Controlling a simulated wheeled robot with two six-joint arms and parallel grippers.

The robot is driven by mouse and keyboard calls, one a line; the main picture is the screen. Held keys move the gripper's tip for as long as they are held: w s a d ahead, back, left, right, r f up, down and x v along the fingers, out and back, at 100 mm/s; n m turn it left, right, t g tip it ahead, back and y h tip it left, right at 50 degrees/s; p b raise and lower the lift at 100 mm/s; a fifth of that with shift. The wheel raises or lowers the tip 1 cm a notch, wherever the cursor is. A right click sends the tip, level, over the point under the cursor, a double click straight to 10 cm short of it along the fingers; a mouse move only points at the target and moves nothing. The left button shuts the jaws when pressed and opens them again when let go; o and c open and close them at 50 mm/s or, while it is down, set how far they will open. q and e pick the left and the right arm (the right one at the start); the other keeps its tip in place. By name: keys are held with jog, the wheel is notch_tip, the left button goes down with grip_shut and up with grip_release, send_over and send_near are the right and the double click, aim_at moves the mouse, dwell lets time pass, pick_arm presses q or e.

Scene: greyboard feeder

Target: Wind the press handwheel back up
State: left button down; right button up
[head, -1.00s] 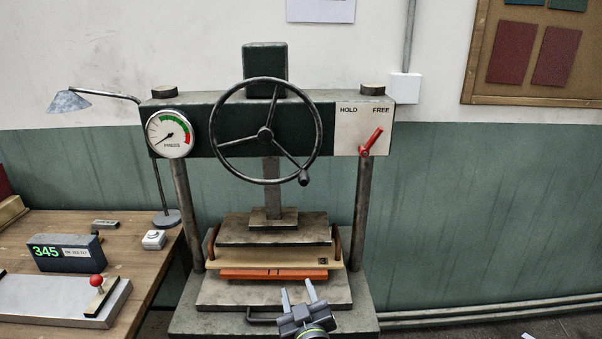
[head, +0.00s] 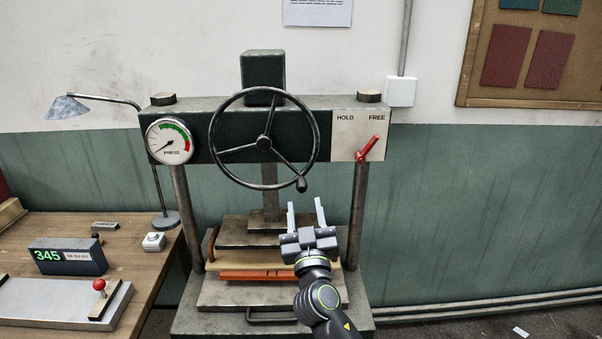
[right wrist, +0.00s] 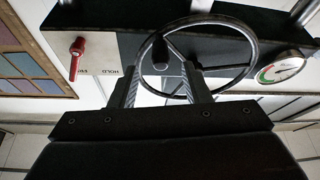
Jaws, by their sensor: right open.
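The press handwheel (head: 264,142) is a dark three-spoked ring on the front of the green press head. Its handle knob (head: 301,185) is at the lower right of the rim; it also shows in the right wrist view (right wrist: 160,66). My right gripper (head: 305,205) is open and empty, fingers pointing up, just below the knob. In the right wrist view its fingers (right wrist: 157,85) stand on either side of the knob in the picture; I cannot tell whether they touch it. My left gripper is not in view.
The red lever (head: 368,148) tilts toward FREE. The gauge (head: 169,141) needle points lower left. The press plate (head: 250,232) sits above a board and an orange layer, between two posts. A bench (head: 130,262) with a lamp and a 345 display stands left.

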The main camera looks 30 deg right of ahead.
aim_at(301, 175)
jog(key=p+x, duration=0.2)
jog(key=x, duration=0.6)
jog(key=shift+w+d+r, duration=0.15)
jog(key=shift+w+d, duration=0.05)
jog(key=shift+w, duration=0.1)
jog(key=shift+c, duration=0.4)
jog(key=shift+s+r, duration=0.1)
jog(key=shift+s, duration=0.05)
grip_shut()
